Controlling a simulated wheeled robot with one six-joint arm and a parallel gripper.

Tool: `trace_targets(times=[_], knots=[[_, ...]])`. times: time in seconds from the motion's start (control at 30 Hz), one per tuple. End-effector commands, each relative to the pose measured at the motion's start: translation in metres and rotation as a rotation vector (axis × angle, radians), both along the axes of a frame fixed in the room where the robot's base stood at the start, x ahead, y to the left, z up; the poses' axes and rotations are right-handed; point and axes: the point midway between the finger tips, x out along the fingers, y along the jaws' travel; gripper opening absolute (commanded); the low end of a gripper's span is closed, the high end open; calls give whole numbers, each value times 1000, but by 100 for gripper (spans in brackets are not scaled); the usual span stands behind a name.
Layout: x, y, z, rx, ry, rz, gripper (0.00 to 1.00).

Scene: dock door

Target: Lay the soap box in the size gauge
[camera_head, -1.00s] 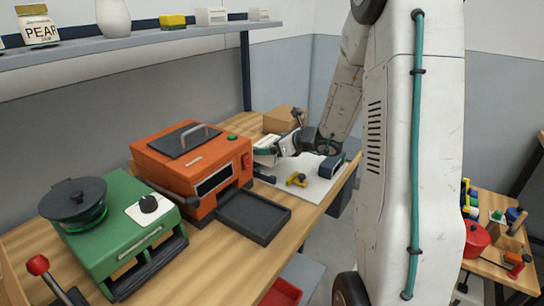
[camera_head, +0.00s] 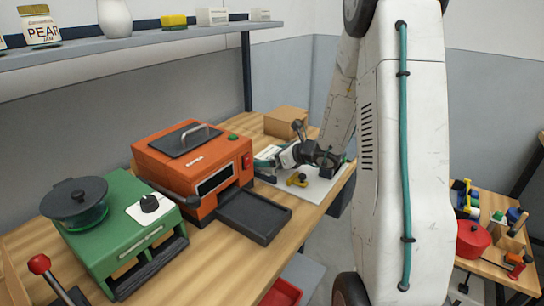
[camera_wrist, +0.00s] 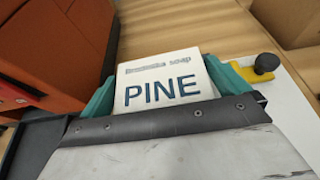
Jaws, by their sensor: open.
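The soap box, white with dark "PINE" lettering, lies between the teal fingers of my gripper (camera_wrist: 165,82) in the wrist view, where its printed face (camera_wrist: 165,90) shows. My gripper is open around it; I cannot tell whether either finger touches it. In the head view my gripper (camera_head: 266,160) is low over the bench, just right of the orange machine, and largely hides the box. I cannot clearly pick out the size gauge. A yellow piece with a black knob (camera_head: 297,180) is beside my gripper on a pale board; it also shows in the wrist view (camera_wrist: 262,68).
The orange machine (camera_head: 190,165) stands close left of my gripper, with a dark tray (camera_head: 254,216) in front. A cardboard box (camera_head: 286,121) stands behind. The pale board (camera_head: 318,190) has bare room at its front. A green cooker (camera_head: 120,235) is farther left.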

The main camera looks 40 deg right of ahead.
Motion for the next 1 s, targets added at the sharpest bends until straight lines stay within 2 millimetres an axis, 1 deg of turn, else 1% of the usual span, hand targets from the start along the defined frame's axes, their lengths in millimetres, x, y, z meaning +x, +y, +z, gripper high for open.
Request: trace_targets(times=[0.07, 0.17, 0.4, 0.5, 0.6, 0.73, 0.77, 0.8, 0.87, 0.97, 1.0], knots=[[-5, -3, 3, -1, -2, -1, 100], [-19, -8, 9, -2, -2, -2, 100], [-64, -25, 30, -2, -3, -5, 100], [-81, -30, 37, -2, -2, -4, 100], [-93, -35, 42, -2, -2, -2, 100], [-102, -36, 47, -6, -2, 7, 100], [-103, -32, 49, -13, -4, 20, 100], [-103, -24, 53, -33, -8, 53, 100], [-104, -3, 63, -84, -17, 138, 100], [-112, 55, 87, -231, -48, 382, 100], [-121, 83, 97, -309, -66, 506, 100]])
